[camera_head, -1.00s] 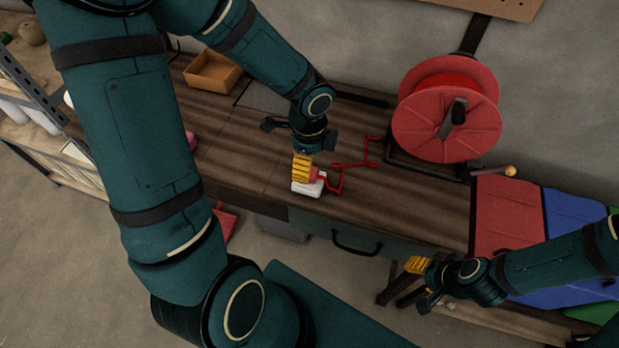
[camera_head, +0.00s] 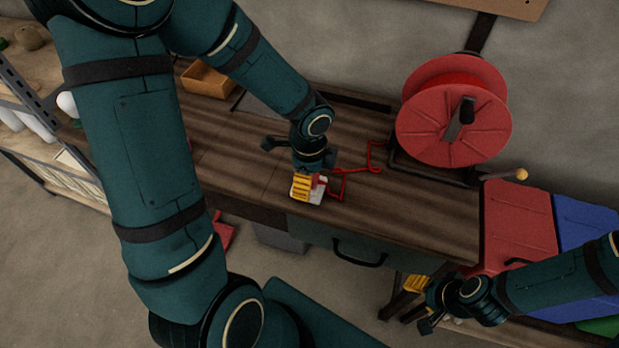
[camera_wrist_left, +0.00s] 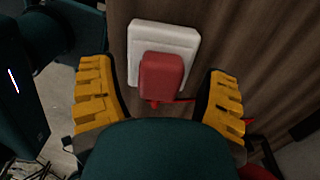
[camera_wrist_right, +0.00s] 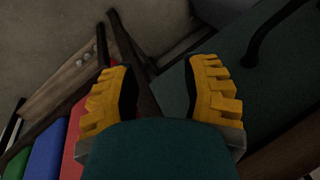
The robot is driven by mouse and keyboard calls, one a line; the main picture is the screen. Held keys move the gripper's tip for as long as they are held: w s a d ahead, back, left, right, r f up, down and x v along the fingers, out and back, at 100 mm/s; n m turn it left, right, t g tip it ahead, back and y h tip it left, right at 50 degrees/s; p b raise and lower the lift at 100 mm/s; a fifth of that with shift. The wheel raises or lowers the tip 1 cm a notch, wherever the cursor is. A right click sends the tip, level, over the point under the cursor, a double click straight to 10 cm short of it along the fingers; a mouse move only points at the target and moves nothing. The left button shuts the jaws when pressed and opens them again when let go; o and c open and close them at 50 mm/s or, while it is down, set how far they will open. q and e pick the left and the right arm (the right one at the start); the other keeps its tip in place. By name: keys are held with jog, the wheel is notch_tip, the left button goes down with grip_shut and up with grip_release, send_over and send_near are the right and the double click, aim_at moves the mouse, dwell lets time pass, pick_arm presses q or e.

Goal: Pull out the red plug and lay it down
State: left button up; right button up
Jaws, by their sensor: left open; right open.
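The red plug (camera_wrist_left: 161,76) sits in a white socket box (camera_wrist_left: 190,38) on the workbench. It looks seated in the box in the left wrist view. My left gripper (camera_head: 306,187) is open over the plug, with one yellow finger on each side and visible gaps between fingers and plug. In the head view the fingers hide much of the plug and part of the white box (camera_head: 318,198). A red cord (camera_head: 374,160) runs from the plug toward the reel. My right gripper (camera_head: 418,287) is open and empty in front of the bench's right end; its fingers (camera_wrist_right: 163,85) are spread.
A red cable reel (camera_head: 430,125) stands at the back right of the bench (camera_head: 235,165). An open cardboard box (camera_head: 208,80) is at the back left. Red (camera_head: 515,225) and blue (camera_head: 585,220) bins are at the right. The bench top left of the socket is clear.

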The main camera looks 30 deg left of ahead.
dwell(0.8)
pick_arm(q)
grip_shut()
jog(key=shift+r, duration=0.1)
jog(key=shift+r+p, duration=2.85)
jog(key=shift+r, duration=0.05)
